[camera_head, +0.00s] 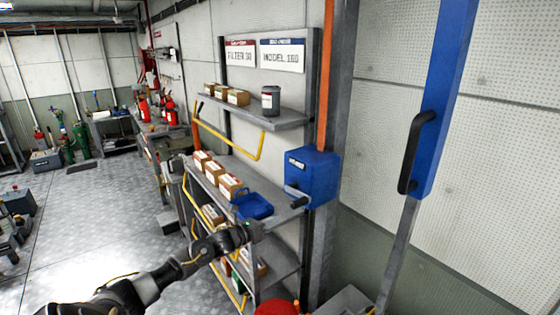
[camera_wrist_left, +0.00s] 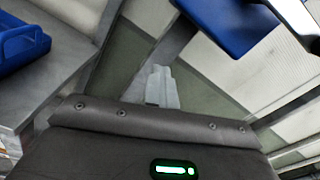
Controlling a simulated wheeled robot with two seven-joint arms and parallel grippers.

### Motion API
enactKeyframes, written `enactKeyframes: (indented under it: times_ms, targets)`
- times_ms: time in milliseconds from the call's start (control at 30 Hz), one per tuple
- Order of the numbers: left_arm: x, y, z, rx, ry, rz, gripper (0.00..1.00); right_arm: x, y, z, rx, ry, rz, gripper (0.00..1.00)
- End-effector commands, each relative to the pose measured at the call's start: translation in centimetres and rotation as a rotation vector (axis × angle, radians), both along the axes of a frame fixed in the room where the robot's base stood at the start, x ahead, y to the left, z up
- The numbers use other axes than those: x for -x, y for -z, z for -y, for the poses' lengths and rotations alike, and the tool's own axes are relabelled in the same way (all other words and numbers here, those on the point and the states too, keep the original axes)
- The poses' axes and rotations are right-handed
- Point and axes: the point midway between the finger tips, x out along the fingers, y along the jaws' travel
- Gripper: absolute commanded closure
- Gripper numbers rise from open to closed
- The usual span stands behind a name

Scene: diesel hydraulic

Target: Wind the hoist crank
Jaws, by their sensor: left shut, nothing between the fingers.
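The hoist crank is a grey arm with a dark knob (camera_head: 300,202) on the blue winch box (camera_head: 312,178), which is fixed to a grey post. My left gripper (camera_head: 258,230) is below and left of the crank, apart from it, in front of the shelf rack. In the left wrist view its light grey fingers (camera_wrist_left: 163,88) are shut together with nothing between them. The blue box also shows in that view (camera_wrist_left: 228,22), at the top right, with part of the metal crank arm (camera_wrist_left: 292,14) beside it. My right gripper is not in view.
A blue bin (camera_head: 252,206) stands on the shelf (camera_head: 225,178) close to my left gripper, along with several cardboard boxes. A blue post with a black handle (camera_head: 416,152) stands to the right. A red round object (camera_head: 276,308) is low in front. Open floor lies to the left.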

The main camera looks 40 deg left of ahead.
Motion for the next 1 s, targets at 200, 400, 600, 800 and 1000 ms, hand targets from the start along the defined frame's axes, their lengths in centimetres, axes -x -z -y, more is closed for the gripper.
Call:
enactKeyframes:
  times_ms: [200, 400, 600, 800, 1000]
  targets:
    - [-0.3, 2.2, -1.0, 0.0, 0.0, -0.002, 1.0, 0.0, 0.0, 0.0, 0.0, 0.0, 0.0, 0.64]
    - [-0.8, 3.9, -2.4, 0.0, -0.002, -0.002, 1.0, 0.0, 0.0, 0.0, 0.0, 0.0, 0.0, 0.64]
    - [-1.3, 5.2, -4.1, 0.0, -0.002, -0.001, 1.0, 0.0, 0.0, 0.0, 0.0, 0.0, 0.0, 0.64]
    - [-1.9, 6.0, -6.0, 0.0, -0.001, -0.002, 1.0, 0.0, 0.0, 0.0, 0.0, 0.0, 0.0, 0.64]
    - [-2.5, 6.4, -8.1, 0.0, -0.002, -0.001, 1.0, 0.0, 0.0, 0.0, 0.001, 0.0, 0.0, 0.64]
